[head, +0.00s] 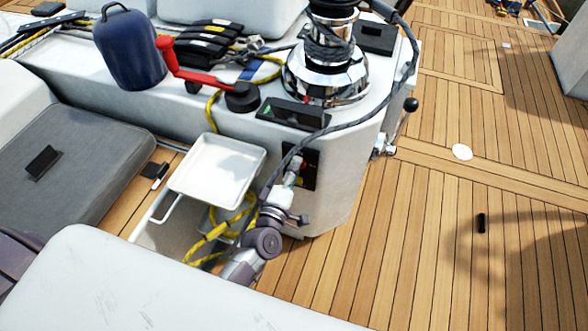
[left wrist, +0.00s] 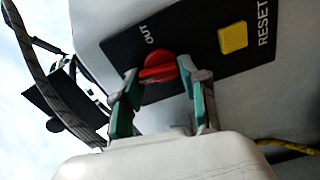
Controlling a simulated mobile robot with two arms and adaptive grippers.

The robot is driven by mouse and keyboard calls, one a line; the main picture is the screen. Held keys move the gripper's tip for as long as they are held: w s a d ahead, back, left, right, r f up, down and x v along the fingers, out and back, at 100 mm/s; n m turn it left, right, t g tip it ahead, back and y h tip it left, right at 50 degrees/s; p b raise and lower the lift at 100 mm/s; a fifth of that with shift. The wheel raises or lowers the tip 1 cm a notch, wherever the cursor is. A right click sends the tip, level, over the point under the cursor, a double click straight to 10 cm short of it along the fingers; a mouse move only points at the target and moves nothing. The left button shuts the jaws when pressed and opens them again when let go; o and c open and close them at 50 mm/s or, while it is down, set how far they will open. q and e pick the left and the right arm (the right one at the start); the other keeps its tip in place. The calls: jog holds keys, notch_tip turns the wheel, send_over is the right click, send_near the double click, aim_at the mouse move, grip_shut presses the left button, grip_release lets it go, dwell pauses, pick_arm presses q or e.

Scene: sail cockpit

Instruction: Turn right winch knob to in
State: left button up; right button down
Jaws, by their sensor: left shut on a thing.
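The red winch knob (left wrist: 160,68) sits on a black panel (left wrist: 205,45) in the left wrist view. The word OUT is printed beside it; no IN label shows. My left gripper (left wrist: 160,80) has its two green-padded fingers on either side of the knob and is shut on it. In the head view my left gripper (head: 294,170) reaches the black panel (head: 313,168) on the side of the white cockpit block, and mostly hides the knob. The exact knob angle is hard to tell. My right gripper is not in view.
A yellow RESET button (left wrist: 233,38) is close to the knob. The chrome winch (head: 325,78) stands above the panel, and a dark rope (head: 345,126) hangs past it. A white tray (head: 218,168) is left of my arm. The wooden deck (head: 430,220) to the right is mostly clear.

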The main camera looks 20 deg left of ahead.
pick_arm(q)
jog(key=shift+n, duration=0.6)
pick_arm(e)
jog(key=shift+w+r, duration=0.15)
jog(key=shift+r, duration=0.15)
pick_arm(q)
jog(key=o, duration=1.1)
jog(key=shift+o, duration=0.2)
